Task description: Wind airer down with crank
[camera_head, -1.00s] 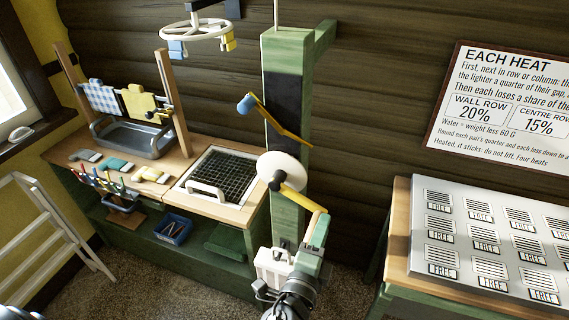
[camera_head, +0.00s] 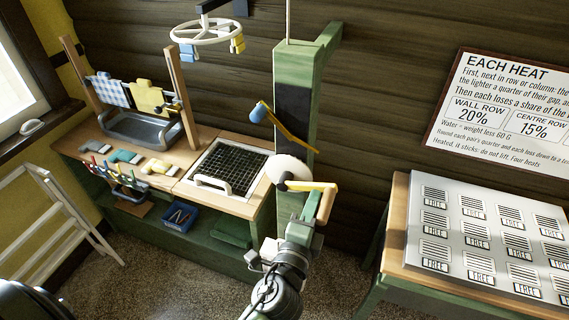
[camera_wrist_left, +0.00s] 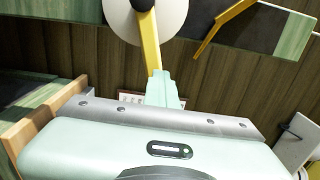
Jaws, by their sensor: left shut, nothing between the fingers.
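The airer (camera_head: 206,33) is a white spoked ring hanging high at the upper left, with blue and yellow pieces at its rim. A green post (camera_head: 295,70) carries a white disc (camera_head: 289,170) with a yellow crank arm (camera_head: 312,185) pointing right, nearly level. The crank arm also shows in the left wrist view (camera_wrist_left: 149,42), running down from a dark hub. My left gripper (camera_head: 312,208) is shut and empty at the outer end of this arm. Its pale green fingers (camera_wrist_left: 164,90) overlap the arm's end; I cannot tell whether they touch. My right gripper is not in view.
A second yellow arm with a blue knob (camera_head: 257,114) sits higher on the post. Left stands a bench with a basin (camera_head: 145,130), cloths and a grate (camera_head: 228,167). Right is a table with a grey panel (camera_head: 480,230). A white ladder (camera_head: 50,225) stands far left.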

